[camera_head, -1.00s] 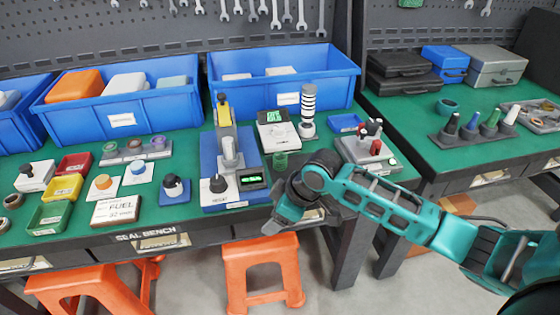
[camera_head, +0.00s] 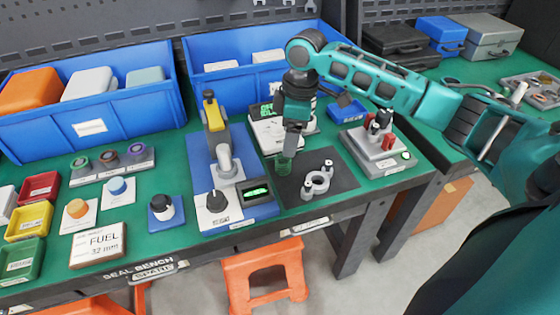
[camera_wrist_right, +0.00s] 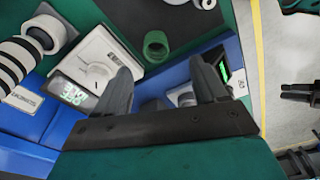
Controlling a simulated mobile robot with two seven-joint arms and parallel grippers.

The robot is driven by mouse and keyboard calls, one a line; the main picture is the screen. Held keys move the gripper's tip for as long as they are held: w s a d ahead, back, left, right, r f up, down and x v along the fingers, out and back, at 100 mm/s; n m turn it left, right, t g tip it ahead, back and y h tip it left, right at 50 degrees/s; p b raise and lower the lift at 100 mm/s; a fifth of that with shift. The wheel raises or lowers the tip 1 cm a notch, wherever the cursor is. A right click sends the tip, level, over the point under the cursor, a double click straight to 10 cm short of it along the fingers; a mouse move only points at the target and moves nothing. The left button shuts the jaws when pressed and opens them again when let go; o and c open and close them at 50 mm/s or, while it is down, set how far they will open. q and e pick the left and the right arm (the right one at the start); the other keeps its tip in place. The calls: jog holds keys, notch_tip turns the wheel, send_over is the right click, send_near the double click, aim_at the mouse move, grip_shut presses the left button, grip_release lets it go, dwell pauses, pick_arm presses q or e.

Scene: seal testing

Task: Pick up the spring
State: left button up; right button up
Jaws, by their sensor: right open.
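A small green coil, which looks like the spring (camera_head: 283,164), stands on the bench at the left part of a dark mat. It also shows in the right wrist view (camera_wrist_right: 156,46) as a green ring, ahead of the fingers. My right gripper (camera_head: 290,150) points down just above and beside it, partly overlapping it in the head view. In the right wrist view the two fingers (camera_wrist_right: 163,80) are apart with nothing between them. I cannot tell the exact gap to the coil.
The dark mat (camera_head: 345,178) holds a grey ring fixture with posts (camera_head: 317,184). A blue-based press (camera_head: 215,150) stands left, a white scale (camera_head: 268,133) behind, and a grey tool stand (camera_head: 372,152) right. Blue bins (camera_head: 150,112) line the back.

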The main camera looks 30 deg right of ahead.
aim_at(283, 159)
notch_tip(283, 159, down, 3)
jog(key=shift+w+a+f, duration=0.1)
jog(key=shift+a, duration=0.05)
jog(key=shift+w+a+f+b, duration=0.1)
jog(key=shift+f+b, duration=0.05)
jog(key=shift+f, duration=0.3)
jog(key=shift+w+f+b, duration=0.1)
jog(key=shift+f+b, duration=0.05)
jog(key=shift+f, duration=0.3)
jog(key=f, duration=0.1)
jog(key=w+f, duration=0.1)
jog(key=f, duration=0.1)
jog(key=shift+a+f, duration=0.15)
jog(key=shift+f, duration=0.45)
jog(key=c, duration=1.1)
jog(key=shift+r, duration=0.15)
